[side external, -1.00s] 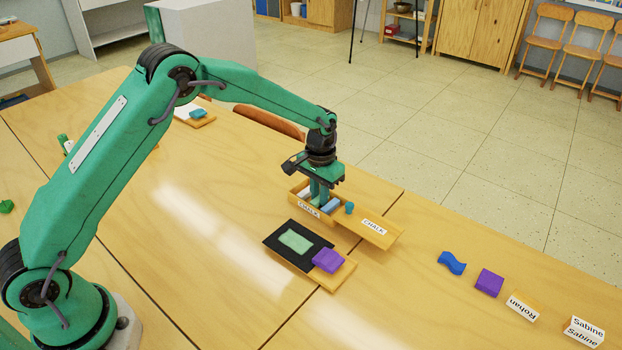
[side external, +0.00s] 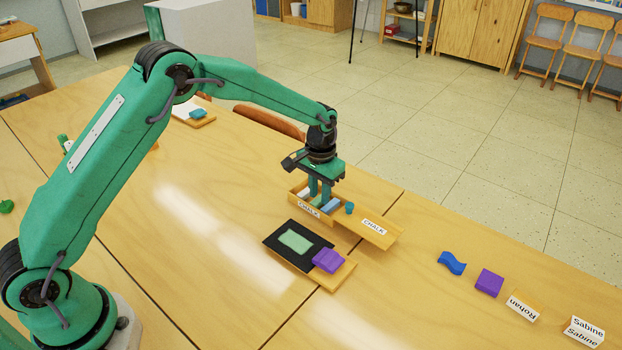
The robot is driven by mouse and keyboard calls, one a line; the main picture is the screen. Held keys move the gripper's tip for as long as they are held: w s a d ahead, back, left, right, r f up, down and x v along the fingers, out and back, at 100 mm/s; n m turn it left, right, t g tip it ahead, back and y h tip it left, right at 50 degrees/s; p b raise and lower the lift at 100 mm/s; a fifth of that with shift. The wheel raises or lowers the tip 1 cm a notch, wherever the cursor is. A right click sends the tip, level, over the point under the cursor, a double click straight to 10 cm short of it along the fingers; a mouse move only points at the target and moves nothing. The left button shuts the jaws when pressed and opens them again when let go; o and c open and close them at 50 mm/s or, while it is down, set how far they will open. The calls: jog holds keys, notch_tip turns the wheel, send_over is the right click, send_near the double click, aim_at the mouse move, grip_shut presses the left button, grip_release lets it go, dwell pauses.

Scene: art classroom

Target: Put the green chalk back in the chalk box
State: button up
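The wooden chalk box (side external: 309,210), labelled CHALK, stands open on the table. My gripper (side external: 320,198) points down over it, its two green fingers apart with a gap between them. A small pale green piece, apparently the green chalk (side external: 316,202), lies in the box below the fingers, partly hidden by them. A white piece (side external: 303,193) and a light blue piece (side external: 331,205) lie on either side of it. A teal piece (side external: 350,208) stands at the box's right end. The fingertips are low, at the box; whether they touch the chalk I cannot tell.
In front lies a black slate (side external: 275,241) with a pale green rectangle, and a purple block (side external: 328,260) on a wooden board. Blue and purple shapes and name cards (side external: 584,332) lie right. The table left of the slate is clear.

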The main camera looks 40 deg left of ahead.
aim_at(318, 199)
notch_tip(318, 199, up, 11)
jog(key=shift+r, duration=0.15)
dwell(0.4)
dwell(0.5)
jog(key=s+a+r+t, duration=0.1)
jog(key=s+a+r, duration=0.2)
jog(key=s+r, duration=0.45)
jog(key=s+a+r+t, duration=0.2)
jog(key=s+a+r, duration=0.1)
jog(key=s+r, duration=0.4)
jog(key=s+a+f+t, duration=0.1)
jog(key=s, duration=0.8)
jog(key=s+a+f+t, duration=0.1)
jog(key=s+f, duration=0.1)
jog(key=s, duration=0.7)
jog(key=shift+s+a+n+t, duration=0.15)
jog(key=shift+a+n+t, duration=0.15)
